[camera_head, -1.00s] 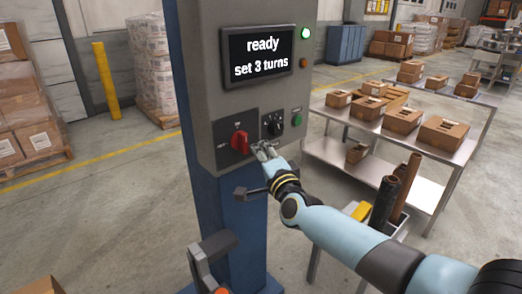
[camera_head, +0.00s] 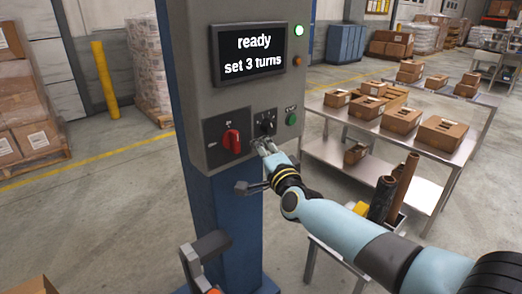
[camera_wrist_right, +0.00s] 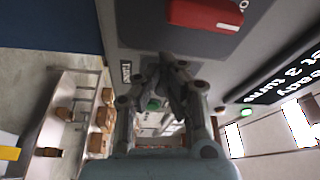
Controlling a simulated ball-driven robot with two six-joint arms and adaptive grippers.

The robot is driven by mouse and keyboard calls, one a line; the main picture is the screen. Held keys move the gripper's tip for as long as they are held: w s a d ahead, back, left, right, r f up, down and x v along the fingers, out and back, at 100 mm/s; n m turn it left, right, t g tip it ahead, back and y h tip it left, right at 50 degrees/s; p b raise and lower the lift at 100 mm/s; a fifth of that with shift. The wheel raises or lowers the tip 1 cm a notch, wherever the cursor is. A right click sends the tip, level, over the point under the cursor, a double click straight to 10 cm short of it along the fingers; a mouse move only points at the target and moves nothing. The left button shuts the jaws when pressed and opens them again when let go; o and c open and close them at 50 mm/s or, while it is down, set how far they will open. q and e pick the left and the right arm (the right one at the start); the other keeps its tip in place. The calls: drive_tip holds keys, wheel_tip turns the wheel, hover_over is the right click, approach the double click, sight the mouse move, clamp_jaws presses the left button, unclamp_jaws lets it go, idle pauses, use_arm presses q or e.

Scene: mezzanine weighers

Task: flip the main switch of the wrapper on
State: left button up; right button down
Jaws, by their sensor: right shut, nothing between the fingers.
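The grey control box (camera_head: 203,95) of the wrapper stands on a blue column. Its lit display (camera_head: 249,54) reads "ready, set 3 turns". The red main switch (camera_head: 232,141) is on a dark plate at the lower left of the panel, its handle roughly upright. It also shows at the top of the right wrist view (camera_wrist_right: 205,13). A black turns knob (camera_head: 267,125) sits to its right. My right gripper (camera_head: 265,147) is shut and empty, just below the knob and right of the red switch; whether it touches the panel is unclear.
A green button (camera_head: 291,119) is right of the knob, with a lit lamp (camera_head: 299,31) and an orange lamp (camera_head: 297,61) above. A steel table (camera_head: 345,118) with several cartons stands to the right. Dark and brown rolls (camera_head: 402,185) stand near my right arm.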

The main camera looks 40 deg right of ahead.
use_arm(q)
drive_tip(key=shift+d+r, duration=0.15)
drive_tip(key=shift+d, duration=0.85)
use_arm(e)
drive_tip(key=d+v, duration=0.1)
drive_tip(key=v, duration=0.8)
drive_tip(key=shift+s+r, duration=0.25)
drive_tip(key=shift+s, duration=0.25)
use_arm(q)
drive_tip(key=shift+a, duration=0.1)
use_arm(e)
drive_tip(key=shift+a, duration=0.15)
